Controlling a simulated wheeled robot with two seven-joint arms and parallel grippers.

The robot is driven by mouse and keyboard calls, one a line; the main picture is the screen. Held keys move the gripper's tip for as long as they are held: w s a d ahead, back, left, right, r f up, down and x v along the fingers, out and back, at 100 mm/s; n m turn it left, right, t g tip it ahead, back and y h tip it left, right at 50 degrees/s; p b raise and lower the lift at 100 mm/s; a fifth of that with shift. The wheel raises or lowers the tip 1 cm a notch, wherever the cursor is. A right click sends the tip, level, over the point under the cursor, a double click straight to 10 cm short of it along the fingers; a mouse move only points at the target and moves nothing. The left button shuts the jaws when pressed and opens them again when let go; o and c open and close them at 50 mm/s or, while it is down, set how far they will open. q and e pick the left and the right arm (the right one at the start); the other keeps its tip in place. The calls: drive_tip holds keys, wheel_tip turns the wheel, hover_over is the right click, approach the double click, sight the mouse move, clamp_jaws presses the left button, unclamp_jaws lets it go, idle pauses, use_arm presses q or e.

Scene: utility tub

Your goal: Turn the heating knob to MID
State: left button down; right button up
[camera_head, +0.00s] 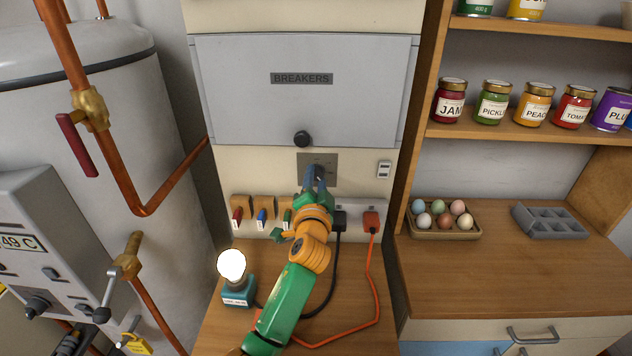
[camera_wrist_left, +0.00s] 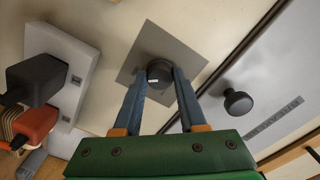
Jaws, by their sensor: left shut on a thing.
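The heating knob is a small dark round knob (camera_wrist_left: 160,71) with a white mark on its face, on a square grey plate (camera_wrist_left: 186,54). The plate (camera_head: 331,165) is on the cream wall below the breaker box in the head view. My left gripper (camera_head: 315,176) reaches up to the plate and hides the knob there. In the left wrist view its two blue fingers (camera_wrist_left: 162,80) are shut on the knob, one on each side. Any marks on the plate are too small to read. My right gripper is not in view.
The breaker box (camera_head: 304,95) with its black knob (camera_head: 302,138) is just above. A small switch (camera_head: 384,169) is to the right. Below are a power strip with an orange plug (camera_head: 371,221), cables and a lit bulb (camera_head: 231,265). A wooden shelf (camera_head: 540,137) stands at right.

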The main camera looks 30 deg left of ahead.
use_arm(q)
drive_tip(key=n+b, duration=0.1)
drive_tip(key=n, duration=0.3)
drive_tip(key=shift+b, duration=0.3)
drive_tip(key=shift+n+b, duration=0.45)
drive_tip(key=shift+n, duration=1.65)
drive_tip(key=shift+r, duration=0.1)
drive_tip(key=c, duration=0.7)
unclamp_jaws()
drive_tip(key=shift+c, duration=0.2)
drive_tip(key=shift+o, duration=1.4)
drive_tip(key=shift+w, duration=0.1)
